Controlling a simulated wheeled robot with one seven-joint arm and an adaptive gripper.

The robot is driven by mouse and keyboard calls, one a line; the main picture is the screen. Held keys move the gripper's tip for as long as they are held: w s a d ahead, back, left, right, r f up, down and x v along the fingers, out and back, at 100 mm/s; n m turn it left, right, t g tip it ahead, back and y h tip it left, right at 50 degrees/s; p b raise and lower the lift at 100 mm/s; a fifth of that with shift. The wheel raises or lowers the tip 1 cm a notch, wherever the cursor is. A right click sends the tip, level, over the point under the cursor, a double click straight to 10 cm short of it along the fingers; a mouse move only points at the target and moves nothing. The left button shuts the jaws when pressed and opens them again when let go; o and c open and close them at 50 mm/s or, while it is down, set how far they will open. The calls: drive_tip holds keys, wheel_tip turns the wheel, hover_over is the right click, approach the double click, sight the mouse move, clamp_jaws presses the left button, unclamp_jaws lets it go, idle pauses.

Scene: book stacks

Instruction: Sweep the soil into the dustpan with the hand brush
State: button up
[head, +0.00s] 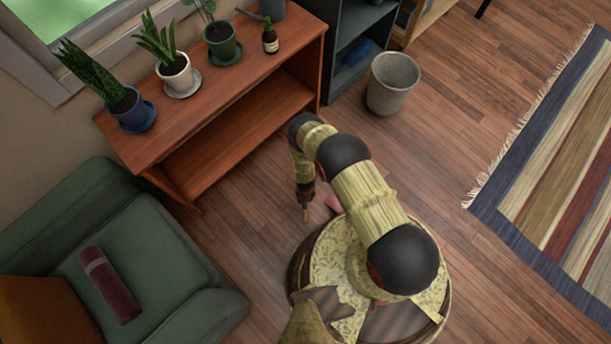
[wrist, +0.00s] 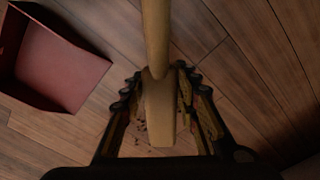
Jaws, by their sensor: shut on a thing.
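My gripper (head: 305,190) points down at the floor in front of the low wooden shelf. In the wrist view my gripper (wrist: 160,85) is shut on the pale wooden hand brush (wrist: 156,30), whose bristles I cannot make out. Dark crumbs of soil (wrist: 140,127) lie on the floorboards, seen between the fingers and beside the brush. The red dustpan (wrist: 62,65) lies on the floor to the left, apart from the brush. In the head view only a pinkish-red bit of the dustpan (head: 332,203) shows beside my arm; the rest is hidden.
The wooden shelf (head: 230,95) with potted plants stands behind my gripper. A green armchair (head: 170,240) is at the left. A grey bin (head: 392,83) stands at the upper middle, and a striped rug (head: 550,170) lies at the right. Wooden floor between bin and rug is clear.

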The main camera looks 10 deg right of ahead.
drive_tip(key=shift+f+b, duration=1.8)
drive_tip(key=shift+f, duration=1)
drive_tip(key=shift+f, duration=0.95)
drive_tip(key=shift+w+d+r, duration=0.1)
drive_tip(key=shift+w+d, duration=0.45)
drive_tip(key=shift+d, duration=0.25)
drive_tip(key=shift+w+d, duration=0.55)
drive_tip(key=shift+d, duration=0.25)
drive_tip(key=shift+w+d, duration=0.6)
drive_tip(key=shift+d, duration=0.35)
drive_tip(key=shift+w+d, duration=0.6)
drive_tip(key=shift+d, duration=0.3)
drive_tip(key=shift+w+d, duration=0.45)
drive_tip(key=shift+d, duration=0.2)
drive_tip(key=shift+w+d, duration=0.4)
drive_tip(key=shift+d, duration=0.2)
drive_tip(key=shift+s+a+p, duration=0.4)
drive_tip(key=shift+a+p, duration=0.2)
drive_tip(key=shift+a, duration=0.05)
drive_tip(key=shift+s+a+p, duration=0.4)
drive_tip(key=shift+a+p, duration=0.2)
drive_tip(key=shift+a, duration=0.05)
drive_tip(key=shift+s+a, duration=0.3)
